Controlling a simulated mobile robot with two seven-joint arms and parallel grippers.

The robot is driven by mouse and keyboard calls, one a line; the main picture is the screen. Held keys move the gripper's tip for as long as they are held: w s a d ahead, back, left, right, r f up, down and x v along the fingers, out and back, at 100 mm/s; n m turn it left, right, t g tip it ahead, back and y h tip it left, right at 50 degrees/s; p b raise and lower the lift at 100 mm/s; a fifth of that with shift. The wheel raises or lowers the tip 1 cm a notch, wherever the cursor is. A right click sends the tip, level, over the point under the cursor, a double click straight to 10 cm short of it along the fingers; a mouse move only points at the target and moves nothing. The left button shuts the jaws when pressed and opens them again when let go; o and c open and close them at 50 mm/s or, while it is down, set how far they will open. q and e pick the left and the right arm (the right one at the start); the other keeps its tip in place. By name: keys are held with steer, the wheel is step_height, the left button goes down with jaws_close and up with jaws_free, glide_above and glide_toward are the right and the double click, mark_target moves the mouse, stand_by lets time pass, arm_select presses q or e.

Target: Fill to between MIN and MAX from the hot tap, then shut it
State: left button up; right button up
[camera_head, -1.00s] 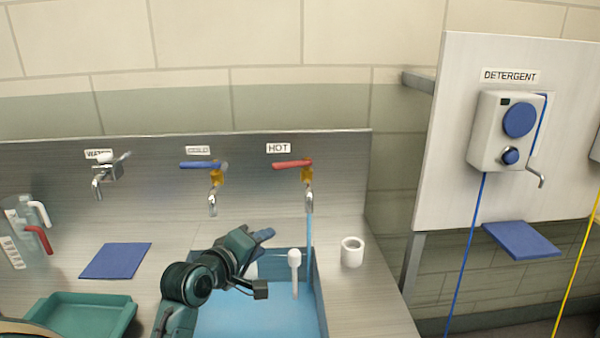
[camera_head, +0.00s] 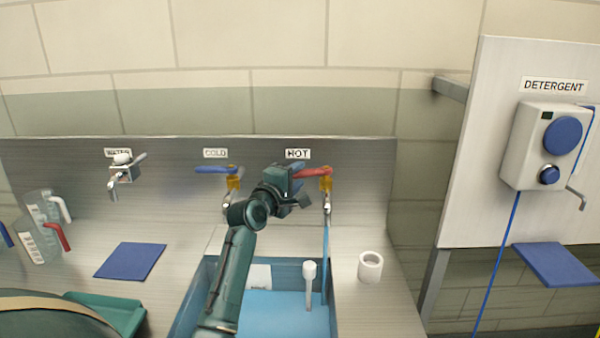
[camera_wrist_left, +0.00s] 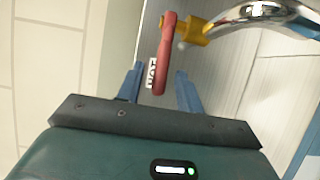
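The hot tap's red lever (camera_head: 314,172) sits under the HOT label (camera_head: 298,154). Its spout (camera_head: 327,205) runs a thin blue stream (camera_head: 325,240) into the blue basin (camera_head: 331,325), which holds blue water (camera_head: 285,318). A white label (camera_head: 260,277) on the basin's back wall is too small to read. My left gripper (camera_head: 299,187) is at the lever. In the left wrist view, its two blue fingers (camera_wrist_left: 158,88) are open, with the red lever (camera_wrist_left: 167,60) reaching between them, not clamped. My arm hides part of the basin. My right gripper is not in view.
A white stick with a round head (camera_head: 309,280) stands in the basin. The cold tap's blue lever (camera_head: 215,169) is left of my gripper. A white cup (camera_head: 370,267) stands on the counter.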

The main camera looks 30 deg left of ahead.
arm_select(q)
steer(key=shift+w, duration=0.95)
steer(key=shift+c, duration=0.6)
jaws_close()
